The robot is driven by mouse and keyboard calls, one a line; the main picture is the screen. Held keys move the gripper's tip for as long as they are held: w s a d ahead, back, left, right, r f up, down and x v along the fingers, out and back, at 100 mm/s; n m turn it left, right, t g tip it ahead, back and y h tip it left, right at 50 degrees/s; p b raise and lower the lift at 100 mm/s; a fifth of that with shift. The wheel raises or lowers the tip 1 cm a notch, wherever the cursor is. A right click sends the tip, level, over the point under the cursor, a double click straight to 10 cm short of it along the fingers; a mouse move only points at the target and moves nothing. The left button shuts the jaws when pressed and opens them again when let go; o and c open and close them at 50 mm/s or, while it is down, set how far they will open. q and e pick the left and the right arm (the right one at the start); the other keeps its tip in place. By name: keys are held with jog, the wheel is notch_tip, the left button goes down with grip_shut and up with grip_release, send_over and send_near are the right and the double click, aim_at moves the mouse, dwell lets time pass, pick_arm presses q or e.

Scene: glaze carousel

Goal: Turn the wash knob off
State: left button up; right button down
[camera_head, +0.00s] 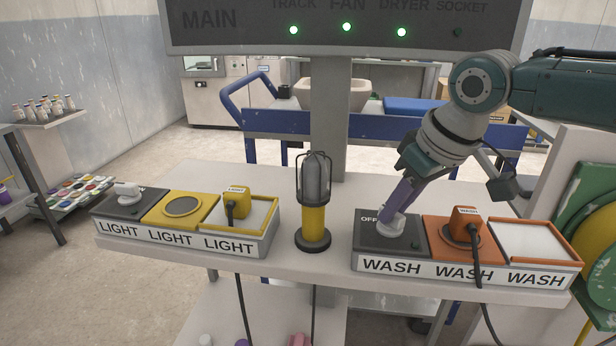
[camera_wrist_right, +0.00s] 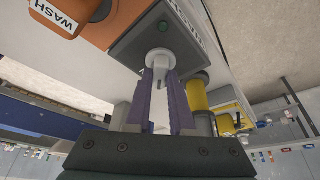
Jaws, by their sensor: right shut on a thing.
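The wash knob (camera_head: 389,224) is a pale round knob on the dark grey section at the left of the WASH box (camera_head: 467,272). OFF is printed at that section's upper left. My right gripper (camera_head: 393,209) reaches down from the upper right, its purple fingers shut on the knob. In the right wrist view the knob (camera_wrist_right: 159,62) sits between the fingertips, against the grey panel (camera_wrist_right: 185,45). A small dark green lamp (camera_wrist_right: 163,27) is beside it. The fingers partly hide the knob, and I cannot read its exact pointing. My left gripper is not in view.
An orange plug (camera_head: 464,224) with a black cable stands in the orange WASH section. A caged lamp (camera_head: 313,203) stands on the shelf, left of the WASH box. The LIGHT box (camera_head: 188,240) is at the left. The MAIN board (camera_head: 240,28) above has three lit lamps.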

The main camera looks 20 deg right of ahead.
jog(key=shift+f+n+y+b, duration=0.1)
jog(key=shift+n+y+b, duration=0.25)
jog(key=shift+n, duration=0.55)
jog(key=n+y+b, duration=0.1)
jog(key=n+b, duration=0.1)
jog(key=shift+w+d+f+n+g, duration=0.1)
jog(key=shift+n+g, duration=0.2)
jog(key=shift+n, duration=0.1)
jog(key=n+g+y+b, duration=0.1)
jog(key=n+b, duration=0.2)
jog(key=shift+d+n, duration=0.1)
jog(key=shift+n, duration=0.2)
jog(key=shift+n+b, duration=0.6)
jog(key=shift+b, duration=0.15)
jog(key=shift+r, duration=0.2)
jog(key=shift+g, duration=0.3)
jog(key=c, duration=0.8)
grip_release()
